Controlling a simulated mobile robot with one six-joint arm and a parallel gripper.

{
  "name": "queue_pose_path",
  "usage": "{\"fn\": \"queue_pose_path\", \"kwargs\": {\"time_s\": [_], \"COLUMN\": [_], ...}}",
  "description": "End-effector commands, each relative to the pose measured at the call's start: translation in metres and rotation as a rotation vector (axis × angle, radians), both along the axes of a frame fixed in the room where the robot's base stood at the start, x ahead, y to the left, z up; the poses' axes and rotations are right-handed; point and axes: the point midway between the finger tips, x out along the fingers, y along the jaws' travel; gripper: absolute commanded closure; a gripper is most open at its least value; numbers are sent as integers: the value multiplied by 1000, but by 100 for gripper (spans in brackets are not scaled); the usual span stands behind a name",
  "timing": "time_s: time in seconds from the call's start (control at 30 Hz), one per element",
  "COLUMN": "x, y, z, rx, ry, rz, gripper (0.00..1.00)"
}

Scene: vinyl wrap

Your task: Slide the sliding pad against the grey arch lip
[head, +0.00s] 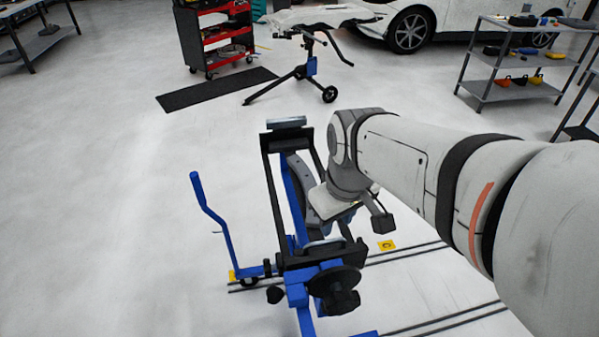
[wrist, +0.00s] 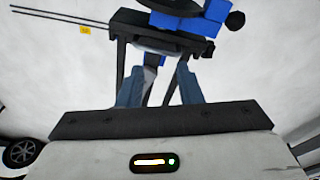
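A grey curved arch (head: 301,188) is held in a blue and black stand (head: 273,195) in the head view. My gripper (head: 318,215) is at the right side of the arch, partly hidden by my own wrist. In the wrist view my gripper's two blue-grey fingers (wrist: 160,72) stand apart with a clear gap. A strip of the arch (wrist: 149,78) and a blue bar show between them. A pale grey rounded piece (wrist: 158,48) lies just beyond the fingertips, under a black crossbar. I cannot tell whether it is the sliding pad, or whether anything touches the arch lip.
A blue handle (head: 212,215) rises left of the stand. Dark rails (head: 415,252) run on the floor at right. A black mat (head: 216,89), a red tool cart (head: 222,35), a tripod stand (head: 311,68) and a shelf (head: 520,65) stand farther back. Floor at left is clear.

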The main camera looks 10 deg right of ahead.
Motion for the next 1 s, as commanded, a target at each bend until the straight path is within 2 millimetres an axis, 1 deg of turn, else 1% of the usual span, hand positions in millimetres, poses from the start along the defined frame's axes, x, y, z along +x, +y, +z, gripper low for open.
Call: {"fn": "queue_pose_path", "kwargs": {"time_s": [0.03, 0.1, 0.3, 0.4, 0.5, 0.6, 0.73, 1.0], "x": [9, 20, 48, 59, 66, 69, 69, 60], "y": [0, 0, 0, 0, 0, 1, 1, 1], "z": [-4, -8, -23, -31, -36, -39, -49, -90], "rx": [-17, -37, -38, -19, -1, 12, 19, 19], "ry": [42, 99, 236, 279, 305, 317, 323, 324], "rz": [115, 303, 814, 1010, 1148, 1227, 1260, 1259], "gripper": [68, 68, 68, 68, 68, 68, 68, 68]}}
